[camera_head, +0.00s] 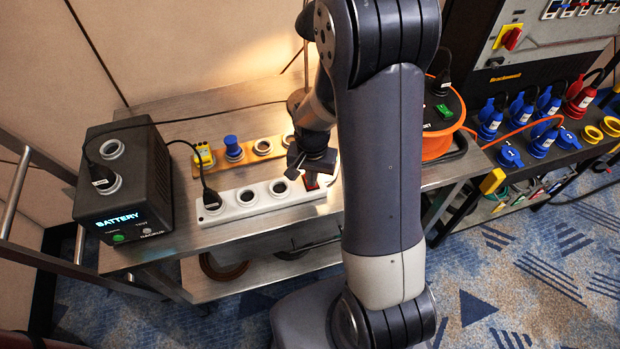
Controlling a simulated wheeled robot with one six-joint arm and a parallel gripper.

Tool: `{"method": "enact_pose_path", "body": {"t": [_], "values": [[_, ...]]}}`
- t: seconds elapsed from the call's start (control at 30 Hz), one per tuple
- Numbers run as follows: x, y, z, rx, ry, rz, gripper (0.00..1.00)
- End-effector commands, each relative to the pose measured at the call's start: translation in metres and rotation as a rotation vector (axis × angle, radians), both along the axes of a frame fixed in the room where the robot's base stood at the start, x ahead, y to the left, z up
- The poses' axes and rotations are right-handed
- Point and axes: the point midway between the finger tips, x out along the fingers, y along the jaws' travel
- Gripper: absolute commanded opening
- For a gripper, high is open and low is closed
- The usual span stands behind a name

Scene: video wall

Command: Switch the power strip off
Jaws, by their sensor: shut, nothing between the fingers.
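The white power strip (262,205) lies on the metal bench with a row of round sockets. A black plug (211,198) sits in its leftmost socket, and the other sockets that show look empty. A dark red switch (311,181) shows at its right end, partly hidden. My gripper (308,170) is shut and empty, pointing down just over the right end of the strip by the switch. I cannot tell whether it touches the switch, or which way the switch is set.
A black battery box (125,205) stands at the left.

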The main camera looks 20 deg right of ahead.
Motion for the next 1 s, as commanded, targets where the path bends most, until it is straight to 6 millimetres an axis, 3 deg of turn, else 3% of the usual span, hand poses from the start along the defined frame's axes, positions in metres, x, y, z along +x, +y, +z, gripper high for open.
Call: {"method": "enact_pose_path", "body": {"t": [1.0], "values": [[0.0, 0.0, 0.071, 0.0, -0.001, 0.0, 0.0]]}}
